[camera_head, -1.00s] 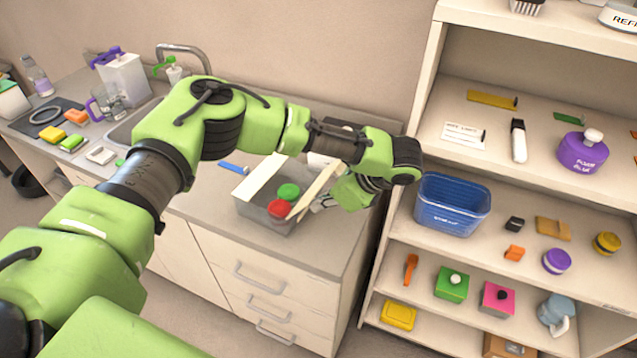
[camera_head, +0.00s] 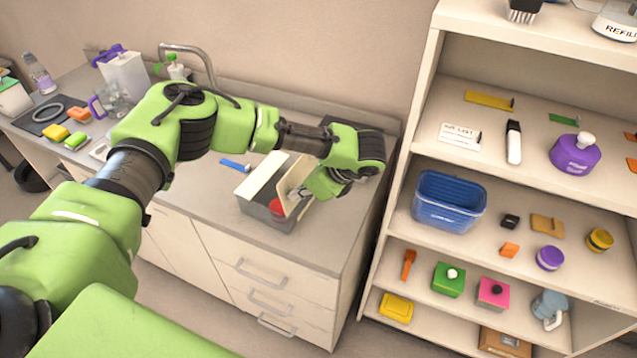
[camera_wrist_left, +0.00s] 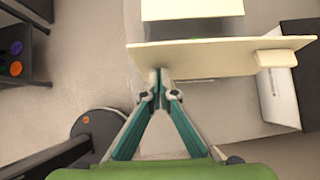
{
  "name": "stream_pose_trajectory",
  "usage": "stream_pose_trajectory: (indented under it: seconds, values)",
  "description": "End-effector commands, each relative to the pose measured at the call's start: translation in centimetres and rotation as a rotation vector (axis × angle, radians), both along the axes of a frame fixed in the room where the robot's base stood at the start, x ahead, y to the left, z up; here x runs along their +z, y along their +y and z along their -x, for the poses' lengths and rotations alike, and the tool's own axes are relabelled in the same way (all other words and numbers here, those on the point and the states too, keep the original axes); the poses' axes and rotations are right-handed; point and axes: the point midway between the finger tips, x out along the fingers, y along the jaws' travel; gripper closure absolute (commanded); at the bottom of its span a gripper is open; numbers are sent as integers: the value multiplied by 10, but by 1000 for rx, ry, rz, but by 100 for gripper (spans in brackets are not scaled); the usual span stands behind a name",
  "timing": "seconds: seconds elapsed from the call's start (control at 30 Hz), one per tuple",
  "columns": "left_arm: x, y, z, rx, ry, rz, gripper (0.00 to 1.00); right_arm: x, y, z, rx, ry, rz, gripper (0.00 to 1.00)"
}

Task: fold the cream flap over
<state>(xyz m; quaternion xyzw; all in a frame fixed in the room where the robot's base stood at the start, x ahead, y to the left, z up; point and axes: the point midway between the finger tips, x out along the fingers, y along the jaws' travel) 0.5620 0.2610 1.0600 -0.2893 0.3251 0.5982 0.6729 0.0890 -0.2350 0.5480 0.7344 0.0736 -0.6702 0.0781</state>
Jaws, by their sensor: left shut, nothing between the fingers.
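The open grey box (camera_head: 265,216) stands on the counter, with a red thing (camera_head: 276,208) partly visible inside. One cream flap (camera_head: 260,175) is on its left side. The other cream flap (camera_head: 298,194) stands raised on the right side, next to my left gripper (camera_head: 298,190). In the left wrist view, this flap (camera_wrist_left: 220,57) spans across, with a small cream tab at its right end. The shut, empty fingertips of my left gripper (camera_wrist_left: 165,85) are at the flap's near face and seem to touch it. My right gripper is not in view.
A blue strip (camera_head: 235,165) lies on the counter left of the box. A faucet (camera_head: 188,55) stands behind. To the right is a shelf unit with a blue basket (camera_head: 448,205) and several small items. The counter (camera_head: 325,240) in front of the box is clear.

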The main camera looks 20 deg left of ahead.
Motion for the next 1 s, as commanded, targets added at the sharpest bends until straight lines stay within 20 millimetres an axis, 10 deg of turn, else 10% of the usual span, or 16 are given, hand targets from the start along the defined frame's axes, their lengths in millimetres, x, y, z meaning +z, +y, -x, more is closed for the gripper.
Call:
stream_pose_trajectory:
  seconds: [1.0]
  values:
    - [26, 30, -3, 1, 0, 0, 100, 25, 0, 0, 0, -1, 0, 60]
